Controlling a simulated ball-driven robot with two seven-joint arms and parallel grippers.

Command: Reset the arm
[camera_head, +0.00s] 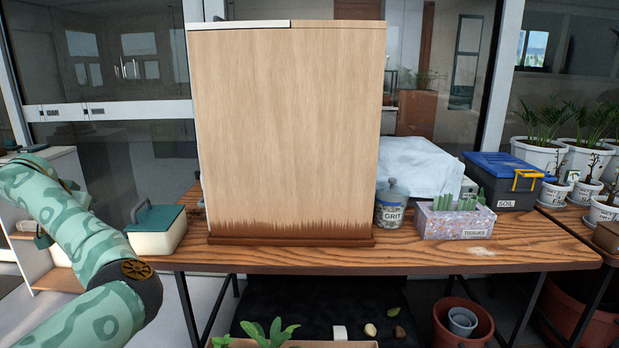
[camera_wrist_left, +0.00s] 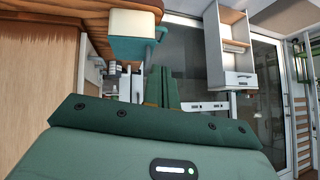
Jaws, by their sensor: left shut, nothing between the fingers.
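My left arm comes in from the left in the head view, with a green patterned surface. Its gripper is outside that view. In the left wrist view, my left gripper (camera_wrist_left: 163,86) shows two dark green fingers close together, with nothing between them. It is clear of the table (camera_wrist_left: 62,35), which shows at the upper left of that view. A cream box with a teal lid (camera_wrist_left: 135,25) is beyond the fingers. My right arm and gripper are not in view.
A tall wooden cabinet (camera_head: 290,130) stands on the wooden table (camera_head: 480,250). The cream box (camera_head: 157,232) is left of it. A grit jar (camera_head: 391,206), tissue box (camera_head: 455,220) and soil bin (camera_head: 505,185) stand to the right. Red pots (camera_head: 445,325) are below.

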